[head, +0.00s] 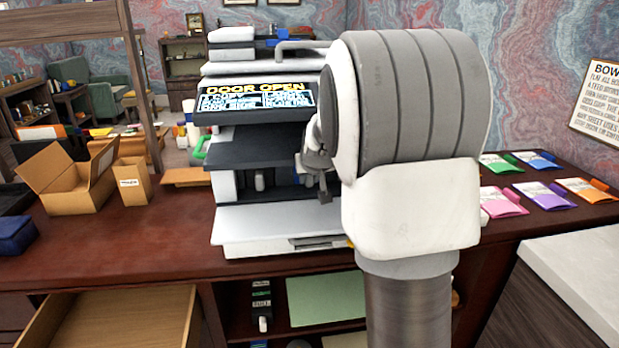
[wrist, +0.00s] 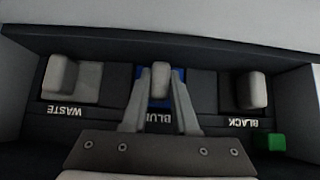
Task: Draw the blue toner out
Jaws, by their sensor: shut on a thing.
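The blue toner (wrist: 178,76) sits in the middle slot of the copier's open bay, above an upside-down BLUE label in the wrist view. My gripper (wrist: 161,80) is shut on the grey handle of the blue toner, one finger on each side. Most of the toner's body is hidden inside the slot and behind the fingers. In the head view the copier (head: 270,225) stands on the desk with its front open, and its screen (head: 256,97) reads DOOR OPEN. My gripper (head: 323,190) shows there at the bay's right side, partly hidden by my arm.
A WASTE unit (wrist: 78,80) and a BLACK toner (wrist: 247,90) with grey handles flank the blue one closely. A green block (wrist: 270,141) is at lower right. The copier's lowered front panel (head: 270,219) lies below the bay. An open drawer (head: 120,320) juts out at lower left.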

